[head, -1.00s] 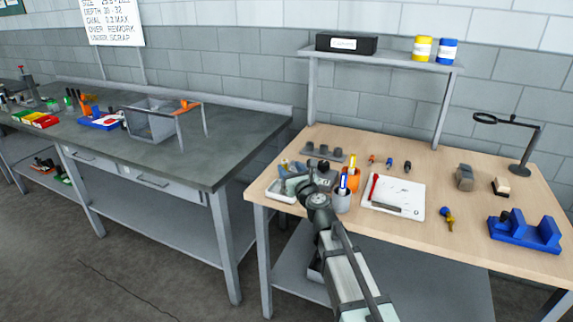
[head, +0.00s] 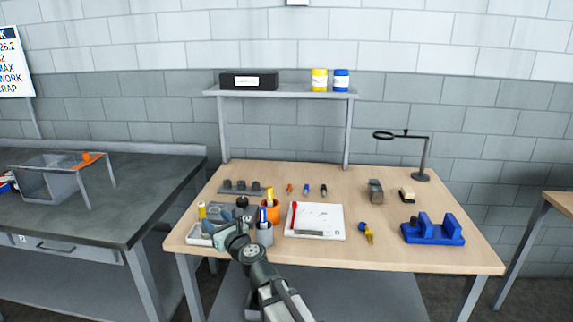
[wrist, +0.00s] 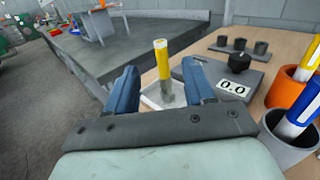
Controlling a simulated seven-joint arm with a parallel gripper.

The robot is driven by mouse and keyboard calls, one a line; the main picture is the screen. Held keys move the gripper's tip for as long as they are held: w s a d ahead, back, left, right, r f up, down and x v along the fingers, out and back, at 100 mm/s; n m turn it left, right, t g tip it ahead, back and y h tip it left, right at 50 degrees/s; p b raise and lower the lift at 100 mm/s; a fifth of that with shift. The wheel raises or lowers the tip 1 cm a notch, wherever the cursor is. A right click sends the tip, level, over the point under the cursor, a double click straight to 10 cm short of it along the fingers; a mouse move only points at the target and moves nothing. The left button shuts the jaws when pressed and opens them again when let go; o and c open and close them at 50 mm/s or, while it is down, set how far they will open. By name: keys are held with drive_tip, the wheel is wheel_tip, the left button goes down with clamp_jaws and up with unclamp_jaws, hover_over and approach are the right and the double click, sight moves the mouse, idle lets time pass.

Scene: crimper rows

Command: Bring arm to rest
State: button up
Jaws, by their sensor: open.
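My gripper (head: 218,231) is over the front left of the wooden bench (head: 330,252). In the wrist view its two blue fingers (wrist: 158,78) are spread apart. Nothing is visibly gripped. In the head view the yellow top (head: 201,209) rises above the tray (head: 198,238), and the arm partly hides this corner.
A white board (head: 318,222) and blue cradle (head: 433,232) lie farther right. A shelf (head: 290,93) stands behind.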

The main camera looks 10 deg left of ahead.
drive_tip(key=s+a+f+n+g, duration=0.1)
drive_tip(key=s+f+n+g, duration=0.3)
drive_tip(key=n, duration=0.7)
drive_tip(key=s+a+f+n+g, duration=0.2)
drive_tip(key=s+f+n+g, duration=0.2)
drive_tip(key=n, duration=0.7)
drive_tip(key=s+d+f+n+g+h, duration=0.2)
drive_tip(key=s+d+f+n+h, duration=0.15)
drive_tip(key=f, duration=0.45)
drive_tip(key=s+d+f+n+g+h, duration=0.1)
drive_tip(key=s+d+f+n+h, duration=0.1)
drive_tip(key=d+f+n, duration=0.45)
drive_tip(key=s+d+f+m+g+h, duration=0.15)
drive_tip(key=s+d+f+h, duration=0.3)
drive_tip(key=d+f, duration=0.75)
drive_tip(key=s+d+f+g+h, duration=0.25)
drive_tip(key=s+d+f, duration=0.35)
drive_tip(key=d+f, duration=0.55)
drive_tip(key=s+d+f+m+g, duration=0.2)
drive_tip(key=s+d+f, duration=0.4)
drive_tip(key=s, duration=0.4)
drive_tip(key=s+d+f+m+g, duration=0.2)
drive_tip(key=s+d+f, duration=0.4)
drive_tip(key=s+d, duration=0.3)
drive_tip(key=shift+s+d+f+g, duration=0.15)
drive_tip(key=shift+s+f+g, duration=0.2)
drive_tip(key=shift+s, duration=0.2)
drive_tip(key=shift+h, duration=0.25)
